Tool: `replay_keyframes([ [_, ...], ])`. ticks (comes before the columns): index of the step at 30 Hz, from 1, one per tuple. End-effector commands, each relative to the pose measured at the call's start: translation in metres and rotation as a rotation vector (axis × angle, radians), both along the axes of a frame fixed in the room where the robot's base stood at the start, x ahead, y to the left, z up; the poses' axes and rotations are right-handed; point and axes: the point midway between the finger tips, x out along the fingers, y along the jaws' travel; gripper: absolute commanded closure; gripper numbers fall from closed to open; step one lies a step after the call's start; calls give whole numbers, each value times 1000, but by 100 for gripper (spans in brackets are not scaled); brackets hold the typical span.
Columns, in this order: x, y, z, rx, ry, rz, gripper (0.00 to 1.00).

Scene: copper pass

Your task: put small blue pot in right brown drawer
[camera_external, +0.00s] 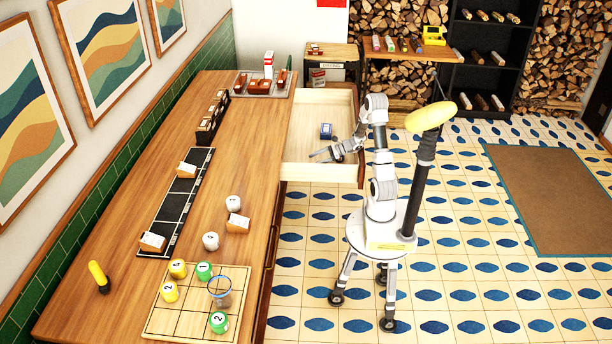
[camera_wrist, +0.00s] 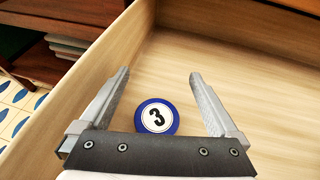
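A small blue pot (camera_external: 326,131) with a white face stands inside the open drawer (camera_external: 305,165), which has a pale wood interior and a brown front. In the wrist view the pot (camera_wrist: 156,117) shows its round blue top with a black 3, lying between the two fingers near the palm. My gripper (camera_external: 322,154) is over the drawer, close to the pot. In the wrist view my gripper (camera_wrist: 158,76) is open, with clear gaps between the pot and both fingers. The dark palm hides the pot's lower edge.
The wooden counter (camera_external: 245,130) runs along the left, with a grid board (camera_external: 165,318), yellow and green pots, a glass and white pots. The drawer's side wall (camera_wrist: 85,105) is close to the left finger. Tiled floor (camera_external: 470,270) is free on the right.

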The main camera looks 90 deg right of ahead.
Motion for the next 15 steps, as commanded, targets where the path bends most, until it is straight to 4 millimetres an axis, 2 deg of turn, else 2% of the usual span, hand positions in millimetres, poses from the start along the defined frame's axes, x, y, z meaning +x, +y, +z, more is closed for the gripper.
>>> replay_keyframes([
  [1, -1, 4, -8, 20, 4, -1, 3],
  [4, -1, 5, -7, 21, 3, -1, 3],
  [9, -2, 4, 8, 20, 3, -1, 3],
  [15, -35, -4, 24, 14, 3, -4, 3],
])
